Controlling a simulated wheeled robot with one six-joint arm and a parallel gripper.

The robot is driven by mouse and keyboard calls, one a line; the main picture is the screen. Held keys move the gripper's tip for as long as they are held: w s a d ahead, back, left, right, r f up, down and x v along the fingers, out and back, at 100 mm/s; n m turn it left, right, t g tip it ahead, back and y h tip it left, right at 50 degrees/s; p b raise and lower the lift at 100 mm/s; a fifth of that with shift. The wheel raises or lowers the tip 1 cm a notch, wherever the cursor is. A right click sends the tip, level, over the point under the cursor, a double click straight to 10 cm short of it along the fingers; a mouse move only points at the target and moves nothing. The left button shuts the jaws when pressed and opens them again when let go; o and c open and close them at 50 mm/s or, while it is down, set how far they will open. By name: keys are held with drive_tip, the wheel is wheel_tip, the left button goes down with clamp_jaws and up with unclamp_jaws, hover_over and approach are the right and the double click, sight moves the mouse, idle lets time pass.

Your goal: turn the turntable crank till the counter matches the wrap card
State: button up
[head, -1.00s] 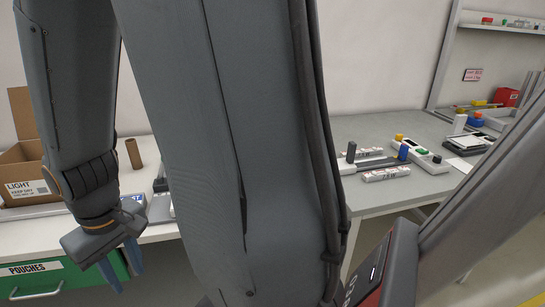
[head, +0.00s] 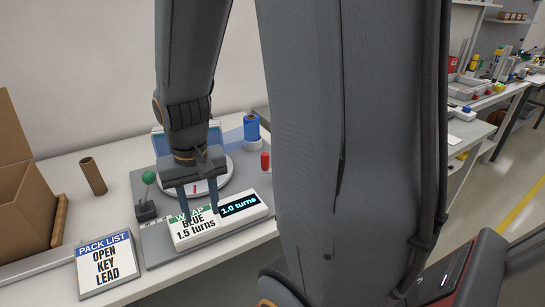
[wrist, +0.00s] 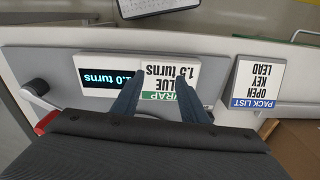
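The wrap card (head: 196,227) reads BLUE, 1.5 turns; it also shows upside down in the wrist view (wrist: 166,76). The counter (head: 240,205) beside it reads 1.0 turns, and it shows in the wrist view (wrist: 108,78). The turntable (head: 222,184) is a pale disc behind them, partly hidden by my gripper. A red upright handle (head: 265,161), seemingly the crank's, stands right of the disc; red also shows at the wrist view's left edge (wrist: 45,122). My gripper (head: 201,216) is open and empty, fingers apart above the card, left of the red handle.
A green-knobbed lever (head: 149,178) stands left of the turntable and a blue roll (head: 251,129) behind it. A pack list sign (head: 106,264), a cardboard tube (head: 92,176) and an open box (head: 22,205) are at the left. My arm hides the middle right.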

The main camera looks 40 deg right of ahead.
drive_tip(key=w+d+r+m, duration=0.1)
drive_tip(key=w+d+m, duration=0.2)
drive_tip(key=d+m, duration=0.25)
drive_tip(key=w+d+r+m, duration=0.2)
drive_tip(key=w+d+m, duration=0.1)
drive_tip(key=d+m, duration=0.3)
wheel_tip(320, 180, up, 3)
drive_tip(key=m+b, duration=0.1)
drive_tip(key=m, duration=0.8)
hover_over(265, 153)
drive_tip(key=shift+a+f+g, duration=0.15)
drive_tip(key=shift+a+g, duration=0.1)
drive_tip(key=shift+g, duration=0.15)
drive_tip(key=shift+s+d+m, duration=0.1)
drive_tip(key=shift+d+m, duration=0.15)
drive_tip(key=shift+m, duration=0.1)
drive_tip(key=shift+f, duration=0.4)
wheel_tip(265, 153, down, 7)
drive_tip(key=shift+a+r+p, duration=0.1)
drive_tip(key=shift+p, duration=0.4)
clamp_jaws()
